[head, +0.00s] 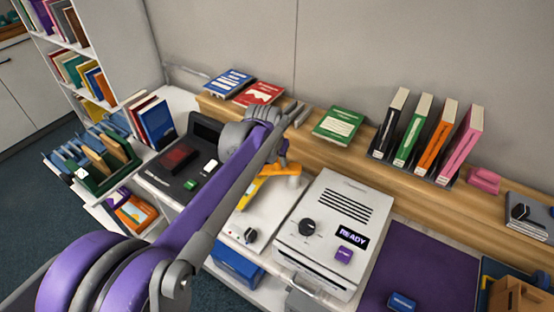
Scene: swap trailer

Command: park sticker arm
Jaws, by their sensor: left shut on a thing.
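The sticker arm shows as an orange handle (286,169) with a yellow bar (250,192) beside it, over a white base unit (262,216) in the middle of the counter. My left arm reaches in from the lower left and hides part of it. My left gripper (282,158) is at the orange handle and shut on it; the fingertips are mostly hidden behind the wrist. My right gripper is out of view.
A white machine (323,235) with a READY label stands just right of the base unit. A dark device (185,165) is to the left. Books (425,135) and a green booklet (338,124) sit on the wooden ledge behind. A purple mat (425,260) lies right.

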